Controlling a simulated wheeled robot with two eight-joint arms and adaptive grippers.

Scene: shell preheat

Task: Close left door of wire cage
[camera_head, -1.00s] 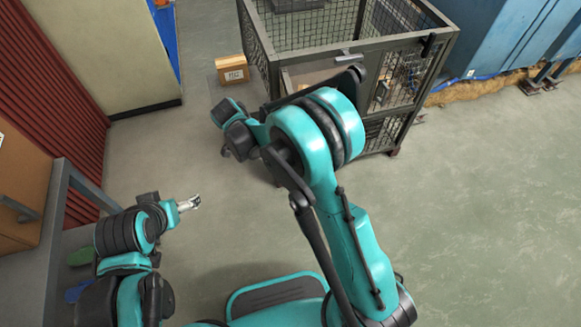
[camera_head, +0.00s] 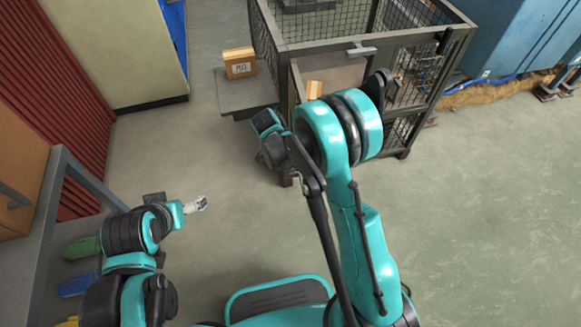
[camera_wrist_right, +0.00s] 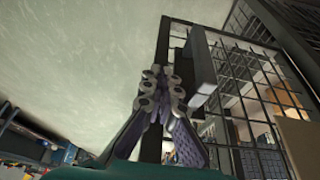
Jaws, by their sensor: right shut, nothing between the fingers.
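The dark wire cage (camera_head: 365,47) stands at top centre in the head view. The left part of its front looks open, with a small box (camera_head: 314,90) inside. I cannot make out the left door clearly; my right arm covers that area. My right arm reaches to the cage's front left corner, and its gripper is hidden there. In the right wrist view the right gripper (camera_wrist_right: 162,88) is shut and empty, over a dark frame bar (camera_wrist_right: 164,45) beside wire mesh (camera_wrist_right: 255,85); contact is unclear. My left gripper (camera_head: 202,204) is over floor at lower left, away from the cage.
A cardboard box (camera_head: 240,63) sits on a grey plate (camera_head: 245,97) left of the cage. A blue cabinet (camera_head: 510,35) stands at the right. A grey-framed bench (camera_head: 50,190) is at the left. The floor (camera_head: 500,190) at right is clear.

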